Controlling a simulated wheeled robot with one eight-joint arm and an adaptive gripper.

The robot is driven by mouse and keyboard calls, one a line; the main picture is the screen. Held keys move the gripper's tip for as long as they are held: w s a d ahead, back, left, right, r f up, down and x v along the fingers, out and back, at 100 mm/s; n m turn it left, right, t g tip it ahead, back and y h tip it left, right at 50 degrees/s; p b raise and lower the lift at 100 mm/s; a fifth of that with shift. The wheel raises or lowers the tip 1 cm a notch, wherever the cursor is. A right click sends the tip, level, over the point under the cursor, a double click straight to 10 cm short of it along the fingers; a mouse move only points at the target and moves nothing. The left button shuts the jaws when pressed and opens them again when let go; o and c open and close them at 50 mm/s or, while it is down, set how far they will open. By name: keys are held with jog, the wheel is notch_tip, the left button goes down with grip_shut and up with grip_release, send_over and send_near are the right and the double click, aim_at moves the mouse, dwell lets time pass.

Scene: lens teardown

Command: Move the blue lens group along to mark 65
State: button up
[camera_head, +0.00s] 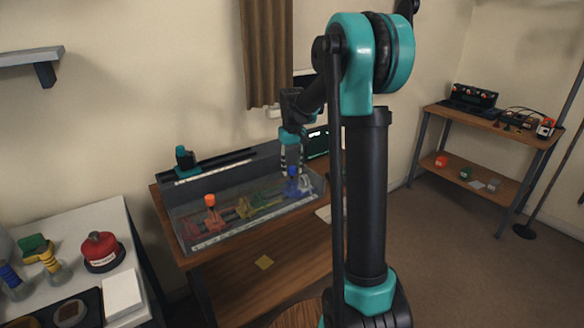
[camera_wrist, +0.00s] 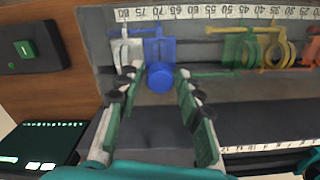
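The blue lens group (camera_wrist: 158,48) stands in the grey bench, its upright near mark 70 on the printed scale (camera_wrist: 192,13) in the wrist view. Mark 65 is just to the right of it there. Its round blue knob (camera_wrist: 160,77) points up at my gripper (camera_wrist: 158,75). My gripper's fingers are spread on either side of the knob, with small gaps showing. In the head view, my gripper (camera_head: 291,168) hangs above the blue knob (camera_head: 293,171) at the right end of the bench.
A white lens group (camera_wrist: 127,52) stands close left of the blue one in the wrist view. Green (camera_wrist: 238,48), yellow (camera_wrist: 278,52) and orange-red (camera_wrist: 312,48) groups stand farther right, beyond a free stretch. The bench has a clear front wall (camera_head: 215,228).

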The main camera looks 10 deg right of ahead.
grip_shut()
jog(key=shift+s+a, duration=0.3)
jog(key=shift+a, duration=0.4)
jog(key=shift+s+a, duration=0.3)
jog(key=shift+a, duration=0.35)
jog(key=shift+o, duration=1.8)
grip_release()
notch_tip(320, 180, up, 12)
